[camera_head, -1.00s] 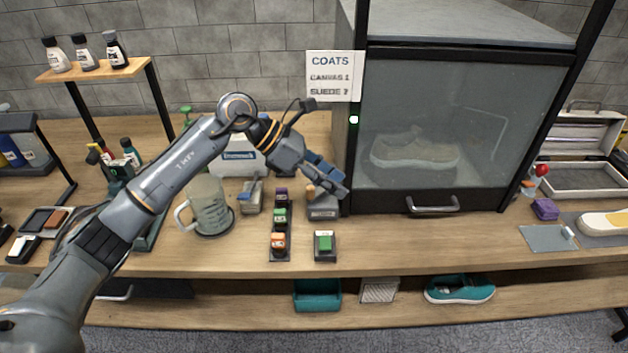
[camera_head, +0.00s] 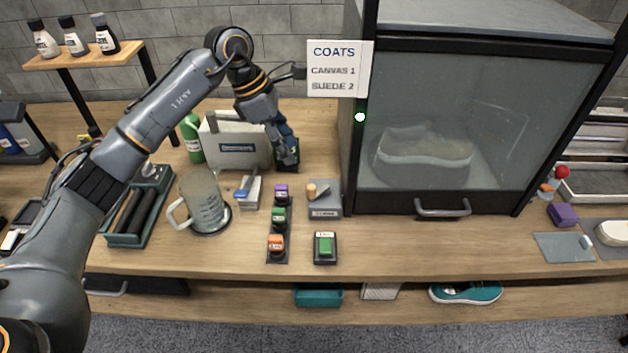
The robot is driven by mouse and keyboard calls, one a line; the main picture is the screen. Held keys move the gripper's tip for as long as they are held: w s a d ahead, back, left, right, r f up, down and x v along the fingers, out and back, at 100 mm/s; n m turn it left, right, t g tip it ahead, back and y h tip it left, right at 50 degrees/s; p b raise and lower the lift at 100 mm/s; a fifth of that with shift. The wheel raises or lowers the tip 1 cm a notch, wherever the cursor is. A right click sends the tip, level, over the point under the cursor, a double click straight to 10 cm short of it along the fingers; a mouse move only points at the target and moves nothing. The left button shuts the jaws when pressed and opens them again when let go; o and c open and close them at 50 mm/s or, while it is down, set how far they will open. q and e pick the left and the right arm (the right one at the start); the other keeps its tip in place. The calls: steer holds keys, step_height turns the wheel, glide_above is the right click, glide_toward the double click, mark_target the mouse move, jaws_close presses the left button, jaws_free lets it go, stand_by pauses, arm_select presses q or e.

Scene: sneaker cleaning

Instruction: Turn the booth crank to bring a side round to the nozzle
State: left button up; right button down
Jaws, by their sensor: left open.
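The glass-fronted booth (camera_head: 400,202) stands at the right of the bench with its front closed. A pale sneaker (camera_head: 425,152) shows dimly inside; the nozzle cannot be made out. A grey block with a tan knob (camera_head: 311,190), which looks like the crank, sits at the booth's lower left. My left gripper (camera_head: 289,166) is open, behind and left of that block and apart from it, in front of a pale labelled box. My right gripper is not in view.
A sign (camera_head: 335,70) hangs at the booth's left, with a green light (camera_head: 360,117) below. A clear jug (camera_head: 203,205), a row of coloured blocks (camera_head: 278,220) and a green-button block (camera_head: 325,247) stand nearby.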

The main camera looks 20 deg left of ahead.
arm_select(q)
steer(key=p, duration=0.2)
glide_above(310, 185)
steer(key=s+a, duration=0.1)
steer(key=a, duration=0.1)
step_height(310, 185, down, 6)
steer(key=p+x, duration=0.1)
steer(key=x, duration=0.4)
steer(key=shift+w+d+f, duration=0.2)
steer(key=shift+d+f, duration=0.1)
steer(key=shift+f, duration=0.45)
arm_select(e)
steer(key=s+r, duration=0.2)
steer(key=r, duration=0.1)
arm_select(q)
jaws_close()
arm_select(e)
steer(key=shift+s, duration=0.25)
